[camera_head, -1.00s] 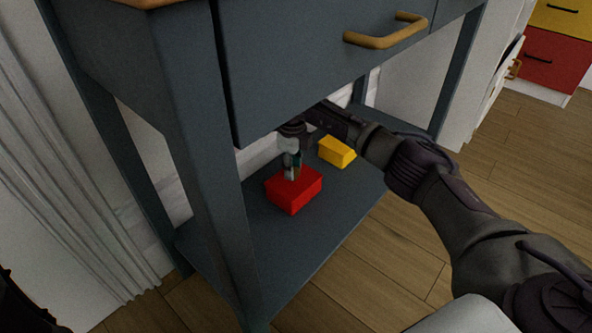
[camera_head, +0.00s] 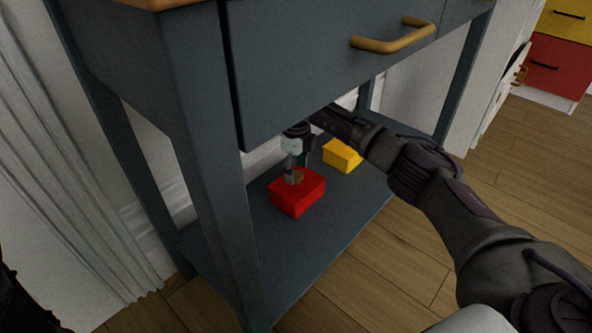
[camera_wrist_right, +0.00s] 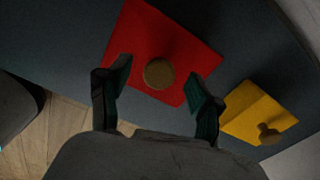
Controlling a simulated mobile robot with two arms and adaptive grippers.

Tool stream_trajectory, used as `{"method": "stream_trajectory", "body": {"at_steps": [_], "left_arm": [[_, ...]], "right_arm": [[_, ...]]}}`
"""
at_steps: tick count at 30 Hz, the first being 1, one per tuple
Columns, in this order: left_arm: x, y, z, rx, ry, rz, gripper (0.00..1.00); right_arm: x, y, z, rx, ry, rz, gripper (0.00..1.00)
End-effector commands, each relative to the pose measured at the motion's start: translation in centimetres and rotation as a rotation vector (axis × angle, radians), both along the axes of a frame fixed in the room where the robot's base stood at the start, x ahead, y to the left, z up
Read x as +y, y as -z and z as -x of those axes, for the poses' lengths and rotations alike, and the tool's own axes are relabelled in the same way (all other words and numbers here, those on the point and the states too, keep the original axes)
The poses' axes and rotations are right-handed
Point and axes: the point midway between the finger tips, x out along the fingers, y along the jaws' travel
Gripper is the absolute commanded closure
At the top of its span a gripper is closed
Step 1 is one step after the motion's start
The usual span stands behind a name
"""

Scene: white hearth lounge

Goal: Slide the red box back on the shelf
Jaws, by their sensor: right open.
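The red box (camera_head: 297,196) sits on the lower shelf (camera_head: 262,246) of a dark blue-grey console table. In the right wrist view the red box (camera_wrist_right: 186,44) has a round tan knob (camera_wrist_right: 159,73) on its top. My right gripper (camera_head: 295,176) reaches in under the drawer and points down at the top of the box. In the wrist view its two fingers (camera_wrist_right: 158,92) are spread, one on each side of the knob and apart from it. Part of the left arm may be the dark shape at the lower left, but no left gripper shows.
A yellow box (camera_head: 342,155) sits on the shelf behind and to the right of the red box; it also shows in the wrist view (camera_wrist_right: 257,112) with a knob. The drawer with a gold handle (camera_head: 394,38) hangs low above my arm. A front table leg (camera_head: 215,190) stands left of the box.

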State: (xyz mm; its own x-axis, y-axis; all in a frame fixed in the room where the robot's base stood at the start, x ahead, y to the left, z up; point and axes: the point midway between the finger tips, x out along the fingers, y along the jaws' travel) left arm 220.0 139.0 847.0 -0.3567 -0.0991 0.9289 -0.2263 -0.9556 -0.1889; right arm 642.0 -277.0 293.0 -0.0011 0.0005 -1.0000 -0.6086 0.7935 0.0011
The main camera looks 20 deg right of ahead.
Motion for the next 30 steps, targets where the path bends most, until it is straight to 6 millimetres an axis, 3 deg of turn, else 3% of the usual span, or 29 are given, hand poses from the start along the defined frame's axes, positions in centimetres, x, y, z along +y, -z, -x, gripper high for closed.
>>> {"method": "stream_trajectory", "body": {"at_steps": [15, 21, 30], "left_arm": [[0.0, 0.0, 0.2, -0.005, 0.000, -0.001, 0.00], [0.0, 0.0, 0.2, -0.005, 0.000, -0.001, 0.00], [0.0, 0.0, 0.2, -0.005, 0.000, -0.001, 0.00]], "right_arm": [[0.0, -9.8, -0.1, -0.003, 0.000, 0.000, 0.36], [0.0, -11.2, 0.0, -0.001, 0.000, 0.001, 0.36], [0.0, -11.2, 0.0, 0.000, 0.000, 0.000, 0.36]]}}
